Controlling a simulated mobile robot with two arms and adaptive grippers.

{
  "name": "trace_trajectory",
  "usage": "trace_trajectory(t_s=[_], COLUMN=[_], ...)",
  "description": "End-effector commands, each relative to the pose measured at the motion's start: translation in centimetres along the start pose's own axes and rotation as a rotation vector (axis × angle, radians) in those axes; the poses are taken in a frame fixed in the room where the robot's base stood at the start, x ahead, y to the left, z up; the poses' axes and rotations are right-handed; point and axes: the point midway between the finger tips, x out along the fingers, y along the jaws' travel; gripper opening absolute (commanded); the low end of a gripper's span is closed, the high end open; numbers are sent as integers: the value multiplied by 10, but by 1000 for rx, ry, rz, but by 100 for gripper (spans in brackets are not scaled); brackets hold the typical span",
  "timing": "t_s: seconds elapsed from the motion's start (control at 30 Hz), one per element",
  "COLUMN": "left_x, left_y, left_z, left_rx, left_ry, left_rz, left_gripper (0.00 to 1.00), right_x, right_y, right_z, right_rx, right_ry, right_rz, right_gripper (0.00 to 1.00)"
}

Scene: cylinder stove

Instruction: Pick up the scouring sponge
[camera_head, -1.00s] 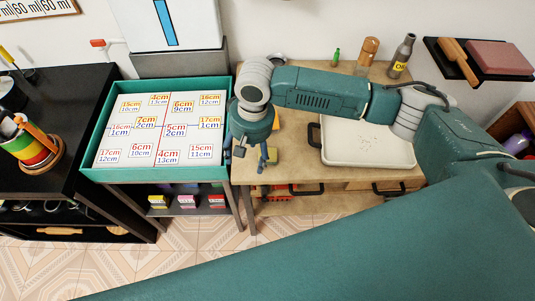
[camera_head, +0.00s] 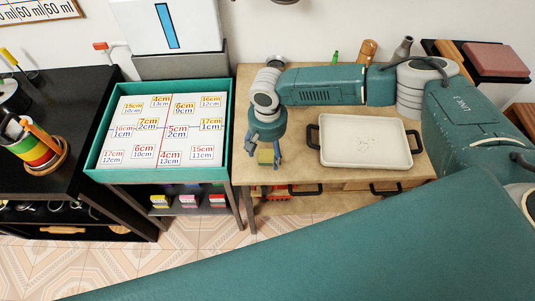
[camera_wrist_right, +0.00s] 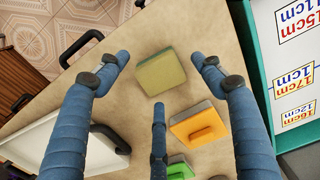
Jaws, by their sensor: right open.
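No finger visibly holds the sponge. In the head view, the right gripper (camera_head: 266,150) points down over the table's left end. My left gripper is not in view.
Near the sponge lie an orange block with a handle (camera_wrist_right: 198,126) and a green one (camera_wrist_right: 180,170). A white tray with dark handles (camera_head: 366,143) stands to the right. A teal-edged box with number cards (camera_head: 99,146) is left of the table.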

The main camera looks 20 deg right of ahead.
Motion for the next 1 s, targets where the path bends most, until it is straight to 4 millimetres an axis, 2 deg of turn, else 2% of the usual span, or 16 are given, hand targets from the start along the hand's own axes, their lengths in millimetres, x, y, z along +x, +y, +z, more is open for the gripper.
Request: trace_trajectory(t_s=[0.17, 0.4, 0.47, 0.63, 1.0], left_x=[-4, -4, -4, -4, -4], left_y=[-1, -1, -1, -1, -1], left_z=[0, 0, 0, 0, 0], left_rx=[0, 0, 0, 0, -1], left_ry=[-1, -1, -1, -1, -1], left_rz=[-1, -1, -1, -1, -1], left_gripper=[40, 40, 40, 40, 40], right_x=[18, 21, 20, 20, 20], right_y=[0, 0, 0, 0, 0], right_z=[0, 0, 0, 0, 0], right_rx=[1, 1, 1, 1, 1], right_ry=[-1, 0, 0, 0, 0], right_rz=[0, 0, 0, 0, 0], right_gripper=[67, 67, 57, 23, 22])
